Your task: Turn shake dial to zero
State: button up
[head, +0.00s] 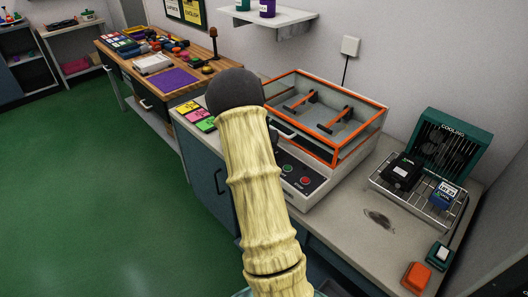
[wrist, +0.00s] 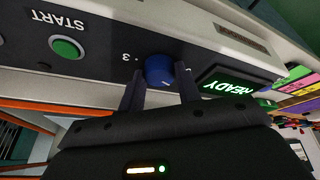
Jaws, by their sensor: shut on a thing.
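In the head view the machine (head: 322,118) is an orange-framed clear-lidded box on the bench. My arm hides the dial and my gripper there.
A green START button (wrist: 66,48) and a lit green READY display (wrist: 230,84) flank the dial. Right of the machine stand a wire rack (head: 415,190) and a teal cooling unit (head: 450,145). An orange block (head: 417,277) is near the bench's front edge.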

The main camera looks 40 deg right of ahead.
jog(key=shift+s+d+n+t+y+b, duration=0.1)
jog(key=shift+n+t+y+b, duration=0.3)
jog(key=shift+n, duration=1.2)
jog(key=o, duration=1)
jog(key=shift+c, duration=0.2)
jog(key=v, duration=1.7)
jog(key=shift+s+r+b, duration=0.15)
jog(key=shift+s+b, duration=0.1)
jog(key=shift+b, duration=0.2)
